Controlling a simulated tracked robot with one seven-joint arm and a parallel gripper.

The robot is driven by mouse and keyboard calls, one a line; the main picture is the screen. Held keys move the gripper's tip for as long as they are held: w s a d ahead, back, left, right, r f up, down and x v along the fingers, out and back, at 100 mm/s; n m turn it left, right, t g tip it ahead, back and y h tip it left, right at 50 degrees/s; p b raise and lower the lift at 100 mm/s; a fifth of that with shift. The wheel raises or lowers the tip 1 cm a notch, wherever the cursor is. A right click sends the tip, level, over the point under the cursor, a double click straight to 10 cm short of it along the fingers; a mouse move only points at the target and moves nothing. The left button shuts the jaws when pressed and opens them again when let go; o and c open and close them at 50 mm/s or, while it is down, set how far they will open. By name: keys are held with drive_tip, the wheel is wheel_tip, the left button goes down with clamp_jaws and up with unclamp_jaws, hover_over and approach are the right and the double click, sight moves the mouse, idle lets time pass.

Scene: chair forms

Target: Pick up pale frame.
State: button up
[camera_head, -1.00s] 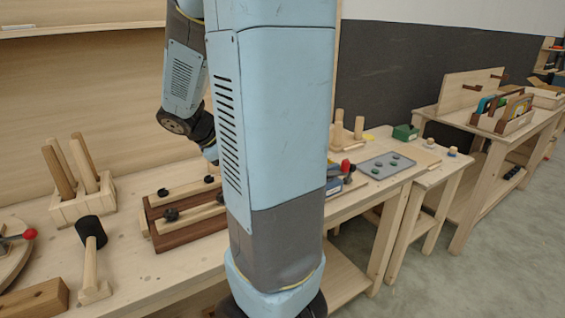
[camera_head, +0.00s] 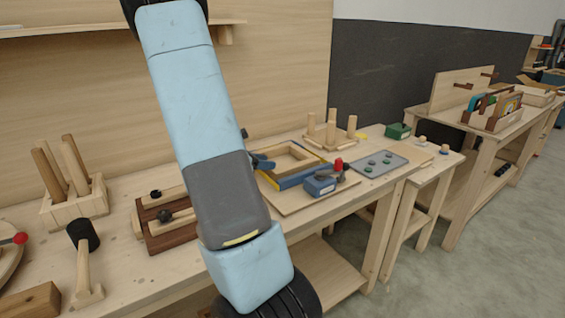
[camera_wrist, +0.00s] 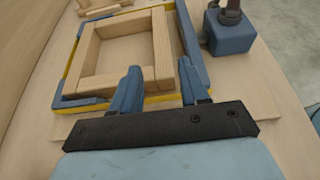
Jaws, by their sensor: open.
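The pale frame (camera_wrist: 162,42) is a square of light wooden bars with an open middle. It lies inside a blue and yellow surround (camera_wrist: 67,75) on a wooden board. The frame also shows in the head view (camera_head: 306,151), just right of my arm. My gripper (camera_wrist: 158,78) is open and empty in the wrist view. Its blue fingers appear on either side of the frame's right bar, near the lower right corner. The left finger overlaps the inner opening and near bar; the right one overlaps the gap outside. I cannot tell their exact height or any contact.
A blue block with a dark clamp (camera_wrist: 228,32) stands close to the right of the frame; it has a red knob (camera_head: 338,163) in the head view. A pegged wooden stand (camera_head: 331,133) is behind. A grey tray (camera_head: 378,163) lies to the right.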

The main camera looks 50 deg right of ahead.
sight(290, 167)
drive_tip(key=x, duration=0.5)
drive_tip(key=shift+s+d+f, duration=0.1)
drive_tip(key=shift+d+f, duration=0.1)
drive_tip(key=shift+d, duration=0.15)
drive_tip(key=shift+f+x, duration=0.2)
drive_tip(key=shift+x, duration=1.1)
drive_tip(key=shift+f+x, duration=0.2)
drive_tip(key=shift+x, duration=1.15)
drive_tip(key=shift+a, duration=0.15)
drive_tip(key=shift+c, duration=0.2)
clamp_jaws()
drive_tip(key=shift+r, duration=0.1)
